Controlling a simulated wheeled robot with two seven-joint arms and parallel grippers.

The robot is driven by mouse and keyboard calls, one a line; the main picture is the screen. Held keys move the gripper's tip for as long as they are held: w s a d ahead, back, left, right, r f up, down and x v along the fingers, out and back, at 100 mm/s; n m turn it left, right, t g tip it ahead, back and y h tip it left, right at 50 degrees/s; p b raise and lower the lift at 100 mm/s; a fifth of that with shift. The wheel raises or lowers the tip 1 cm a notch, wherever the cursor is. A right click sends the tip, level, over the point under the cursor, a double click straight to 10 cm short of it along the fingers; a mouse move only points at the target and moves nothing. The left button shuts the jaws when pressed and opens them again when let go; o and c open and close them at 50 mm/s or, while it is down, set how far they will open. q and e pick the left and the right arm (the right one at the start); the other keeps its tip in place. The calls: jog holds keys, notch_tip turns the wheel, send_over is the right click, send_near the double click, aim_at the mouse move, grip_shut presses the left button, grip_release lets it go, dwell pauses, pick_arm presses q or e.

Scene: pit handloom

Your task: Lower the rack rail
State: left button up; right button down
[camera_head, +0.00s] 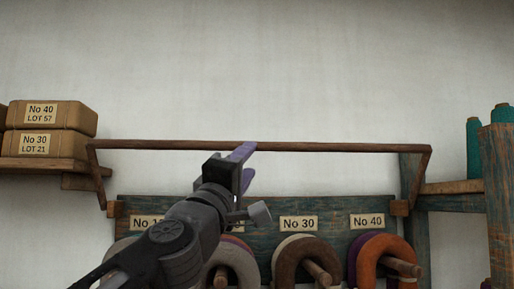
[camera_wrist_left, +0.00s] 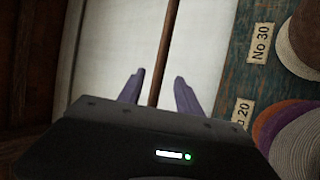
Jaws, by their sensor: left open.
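The rack rail (camera_head: 335,147) is a thin brown wooden bar across the wall, raised above the labelled hank board, with a slanting arm at each end. In the left wrist view the rail (camera_wrist_left: 165,45) runs lengthwise through the gap between my fingers, and its near part is hidden by the gripper body. My left gripper (camera_head: 247,166) has purple fingers and is open at the middle of the rail. Its upper finger overlaps the rail in the head view. Both fingers of the left gripper (camera_wrist_left: 159,90) show apart in the wrist view; I see no contact. My right gripper is not in view.
Below the rail, a blue-green board (camera_head: 335,227) carries number labels and several coloured hanks on pegs. Boxes (camera_head: 50,117) sit on a left shelf (camera_head: 40,166). Teal cones (camera_head: 474,148) stand at the right. The wall above the rail is clear.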

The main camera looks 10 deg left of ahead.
aim_at(259, 149)
pick_arm(q)
jog(key=p+x, duration=0.3)
jog(key=x, duration=0.2)
jog(key=shift+w+r, duration=0.2)
jog(key=shift+r, duration=0.1)
jog(key=shift+w+d+r+p, duration=0.15)
jog(key=shift+w+p, duration=0.2)
jog(key=shift+w, duration=0.05)
grip_shut()
dwell(0.8)
